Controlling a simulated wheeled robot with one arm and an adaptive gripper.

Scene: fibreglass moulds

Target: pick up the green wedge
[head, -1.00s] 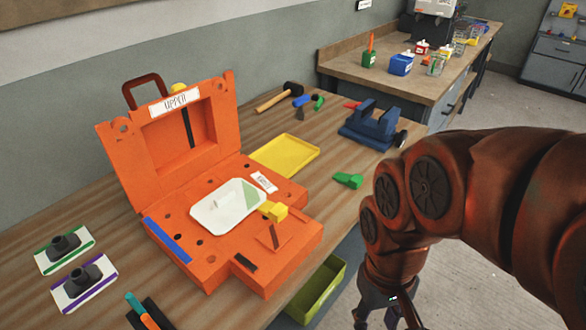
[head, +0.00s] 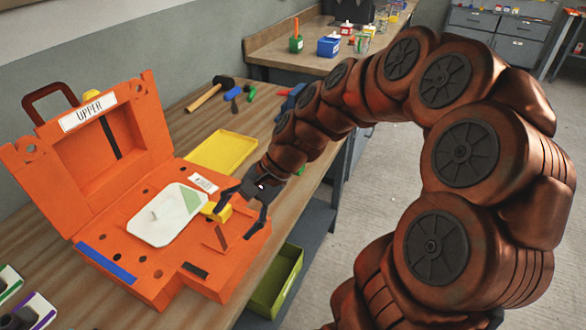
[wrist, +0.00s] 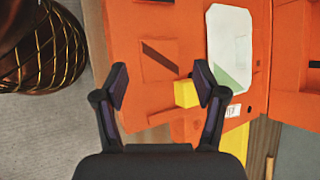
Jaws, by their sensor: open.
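My gripper (head: 235,220) is open and empty over the right front part of the orange mould case (head: 130,278), near a yellow block (head: 215,212). In the wrist view my gripper (wrist: 160,72) has its fingers spread over the orange case, and the yellow block (wrist: 186,93) shows beside the right finger. A white plate with a pale green triangle (head: 190,199) lies in the case.
A yellow tray (head: 222,153) lies behind the case. A hammer (head: 205,96) and a small green item (head: 251,94) lie farther back. A green bin (head: 277,282) stands below the bench edge. The blue vise is mostly hidden by my arm.

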